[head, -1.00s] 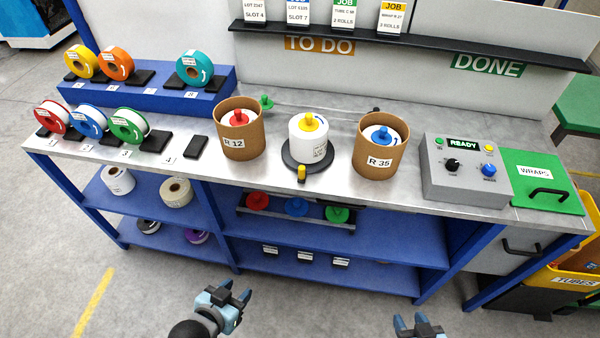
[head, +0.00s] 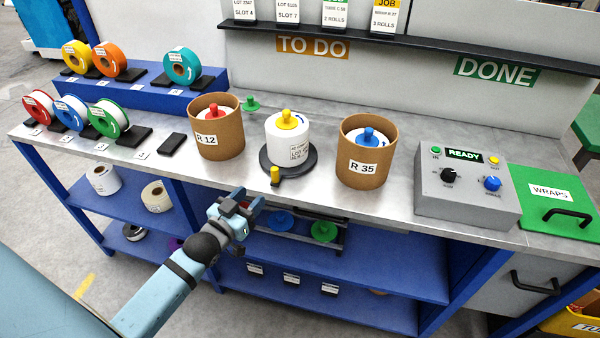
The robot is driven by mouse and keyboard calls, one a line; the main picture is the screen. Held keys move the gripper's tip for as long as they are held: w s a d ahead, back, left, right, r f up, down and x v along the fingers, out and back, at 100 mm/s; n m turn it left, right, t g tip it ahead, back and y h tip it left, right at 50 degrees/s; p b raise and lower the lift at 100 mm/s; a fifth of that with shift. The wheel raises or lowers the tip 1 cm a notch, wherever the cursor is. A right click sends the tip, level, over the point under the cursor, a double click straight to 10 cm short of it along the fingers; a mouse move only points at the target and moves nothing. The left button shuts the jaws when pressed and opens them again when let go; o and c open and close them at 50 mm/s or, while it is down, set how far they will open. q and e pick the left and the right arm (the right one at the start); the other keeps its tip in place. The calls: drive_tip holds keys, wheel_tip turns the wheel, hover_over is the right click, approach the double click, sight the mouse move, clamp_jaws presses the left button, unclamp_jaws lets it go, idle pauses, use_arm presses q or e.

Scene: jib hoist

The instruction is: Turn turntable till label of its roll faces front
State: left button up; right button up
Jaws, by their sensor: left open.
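The turntable (head: 297,169) is a black disc on the bench, with a yellow knob (head: 275,175) standing at its front left edge. A white roll (head: 282,143) with a yellow top plug (head: 289,120) stands upright on it. The roll's printed label (head: 299,153) shows at the right part of its visible side, partly turned away. My left gripper (head: 247,202) is open and empty, in front of the bench edge, below and left of the turntable. It is apart from the knob and hides part of the lower shelf. My right gripper is out of view.
Brown tubs R 12 (head: 220,142) and R 35 (head: 362,168) stand on either side of the turntable. A grey control box (head: 465,190) reading READY stands right. Coloured reels and a black block (head: 172,143) are left. Bench space directly before the turntable is clear.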

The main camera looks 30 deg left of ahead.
sight(272, 172)
use_arm(q)
drive_tip(key=w, duration=1.3)
drive_tip(key=shift+w+p, duration=0.2)
drive_tip(key=shift+p, duration=0.1)
drive_tip(key=shift+c, duration=0.2)
clamp_jaws()
